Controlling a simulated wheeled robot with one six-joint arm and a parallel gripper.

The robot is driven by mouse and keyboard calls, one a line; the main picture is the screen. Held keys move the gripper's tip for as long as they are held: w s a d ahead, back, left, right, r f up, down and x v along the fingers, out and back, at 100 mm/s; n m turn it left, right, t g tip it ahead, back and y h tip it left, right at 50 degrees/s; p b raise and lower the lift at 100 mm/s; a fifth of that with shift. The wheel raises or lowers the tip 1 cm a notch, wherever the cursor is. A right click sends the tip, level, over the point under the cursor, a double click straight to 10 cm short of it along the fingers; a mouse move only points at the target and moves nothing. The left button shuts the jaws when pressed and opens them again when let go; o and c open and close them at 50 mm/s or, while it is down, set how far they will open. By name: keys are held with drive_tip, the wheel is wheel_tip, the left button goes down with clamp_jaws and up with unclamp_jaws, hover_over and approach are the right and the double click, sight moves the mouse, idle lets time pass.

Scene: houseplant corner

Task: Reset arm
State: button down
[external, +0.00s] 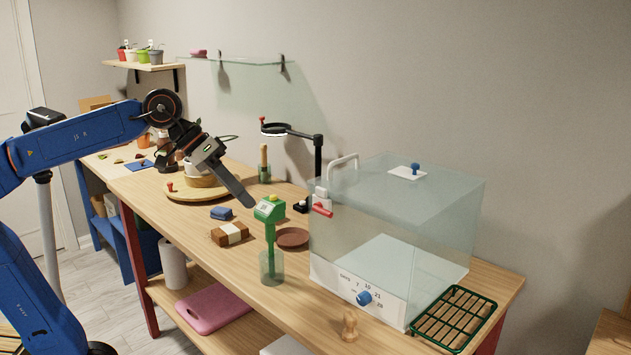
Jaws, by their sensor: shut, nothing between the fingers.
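My blue arm comes in from the left of the external view. My gripper (248,203) hangs above the wooden workbench (330,327), its dark fingers pointing down to the right. The fingers are shut with nothing between them. The tips are just left of a green device on a stem (269,210) that stands in a clear glass (271,268). I cannot tell whether they touch it.
A clear glass box (400,245) with a dial fills the bench's right side, beside a green slatted tray (455,316). A brown block (229,234), a brown saucer (292,237) and a ring lamp (290,131) stand nearby. A round wooden board (220,191) lies behind the gripper.

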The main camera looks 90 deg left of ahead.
drive_tip(key=s+d+f+m+g, duration=0.1)
drive_tip(key=s+d+f+m, duration=0.1)
drive_tip(key=s+f, duration=0.6)
drive_tip(key=s+d+f+m+g, duration=0.1)
drive_tip(key=s+f, duration=0.6)
drive_tip(key=f, duration=0.8)
drive_tip(key=s+d+f+m+g, duration=0.1)
drive_tip(key=s+d+f+m, duration=0.2)
drive_tip(key=s+d+f, duration=0.2)
drive_tip(key=s+f, duration=0.3)
drive_tip(key=f, duration=0.3)
drive_tip(key=shift+s+d+f+m+y, duration=0.25)
drive_tip(key=shift+s+f+m+y, duration=0.05)
drive_tip(key=shift+f+m, duration=0.1)
